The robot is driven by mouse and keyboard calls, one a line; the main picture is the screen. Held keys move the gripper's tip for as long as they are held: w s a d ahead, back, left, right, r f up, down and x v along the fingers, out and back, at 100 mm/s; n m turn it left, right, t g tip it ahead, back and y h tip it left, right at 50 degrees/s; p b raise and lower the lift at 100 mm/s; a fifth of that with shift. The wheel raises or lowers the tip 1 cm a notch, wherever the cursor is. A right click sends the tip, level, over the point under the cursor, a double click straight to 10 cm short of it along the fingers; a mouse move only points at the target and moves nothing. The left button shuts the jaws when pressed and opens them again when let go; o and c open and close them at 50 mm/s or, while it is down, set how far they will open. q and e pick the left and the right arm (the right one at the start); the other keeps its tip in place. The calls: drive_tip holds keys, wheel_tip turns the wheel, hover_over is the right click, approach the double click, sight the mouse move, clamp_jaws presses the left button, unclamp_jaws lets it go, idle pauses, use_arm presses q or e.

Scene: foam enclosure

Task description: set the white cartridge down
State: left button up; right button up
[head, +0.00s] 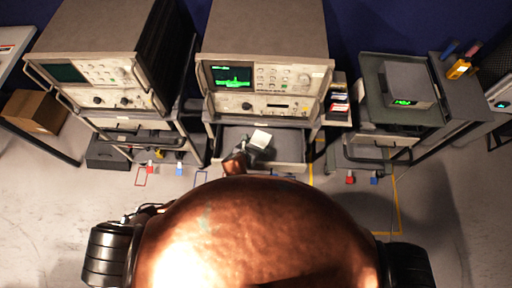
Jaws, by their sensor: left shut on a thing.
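The white cartridge (260,138) is a small pale block at the centre of the head view. It is over the open grey drawer (290,149) below the middle instrument; I cannot tell whether it touches the drawer floor. My left gripper (246,149) is shut on the cartridge at its lower left side. The fingertips are small and partly hidden by the cartridge. My right gripper is not in view.
Bench instruments stand on the left cart (99,66) and the middle cart (263,78). A grey cart (376,108) with a small display box (408,88) is on the right. A cardboard box (36,112) sits at far left. My copper-coloured body hides the near floor.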

sight(256, 148)
use_arm(q)
drive_tip(key=shift+w+f, duration=0.45)
drive_tip(key=shift+f, duration=0.1)
wheel_tip(256, 148, down, 3)
drive_tip(key=shift+f+b, duration=0.1)
drive_tip(key=shift+b, duration=0.25)
drive_tip(key=shift+a, duration=0.1)
drive_tip(key=shift+f, duration=0.25)
drive_tip(key=shift+f, duration=0.3)
drive_tip(key=o, duration=1.2)
drive_tip(key=shift+c, duration=0.2)
